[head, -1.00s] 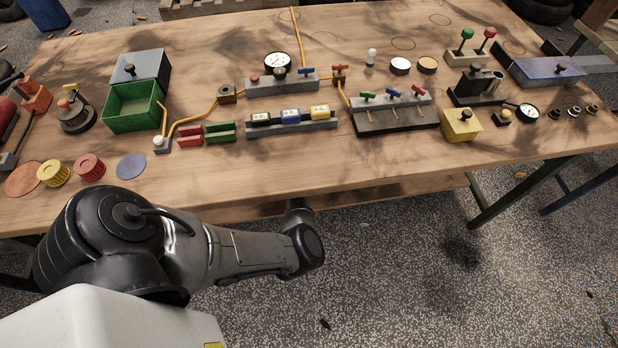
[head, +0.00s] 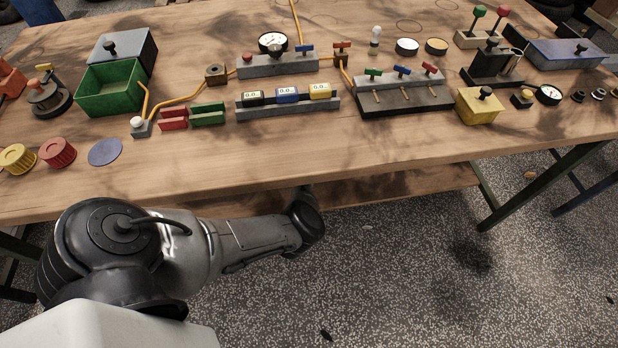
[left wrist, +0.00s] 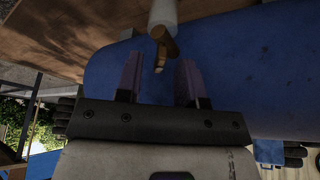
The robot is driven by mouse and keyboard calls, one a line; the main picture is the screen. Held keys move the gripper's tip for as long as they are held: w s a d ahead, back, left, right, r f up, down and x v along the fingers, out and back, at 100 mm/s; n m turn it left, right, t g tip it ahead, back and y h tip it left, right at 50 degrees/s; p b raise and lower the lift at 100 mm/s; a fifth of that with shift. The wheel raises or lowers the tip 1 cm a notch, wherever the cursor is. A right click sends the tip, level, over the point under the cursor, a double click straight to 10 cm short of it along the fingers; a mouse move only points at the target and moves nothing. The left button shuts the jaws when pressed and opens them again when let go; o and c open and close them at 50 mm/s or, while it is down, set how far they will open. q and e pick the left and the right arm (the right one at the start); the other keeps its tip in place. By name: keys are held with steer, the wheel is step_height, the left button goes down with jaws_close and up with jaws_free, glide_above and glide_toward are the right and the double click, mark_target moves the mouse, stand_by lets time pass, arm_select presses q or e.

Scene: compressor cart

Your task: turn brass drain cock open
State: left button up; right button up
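In the left wrist view a small brass drain cock (left wrist: 164,50) hangs below a pale cylindrical fitting (left wrist: 163,13), in front of a blue tank (left wrist: 230,80). My left gripper (left wrist: 159,70) is open, its two fingers apart, with the lower tip of the cock appearing between the fingertips. I cannot tell whether either finger touches it. In the head view my left arm reaches to the table's front edge, and its gripper is hidden there. The cock and tank do not show in the head view. My right gripper is in no view.
The wooden table (head: 260,160) carries a green bin (head: 108,92), a yellow box (head: 478,106), a valve block (head: 405,97) and several gauges. In the left wrist view a brown wooden surface (left wrist: 70,35) lies at the upper left.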

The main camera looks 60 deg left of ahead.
arm_select(q)
steer(key=shift+w+f, duration=0.1)
steer(key=shift+f, duration=0.15)
jaws_close()
stand_by(0.3)
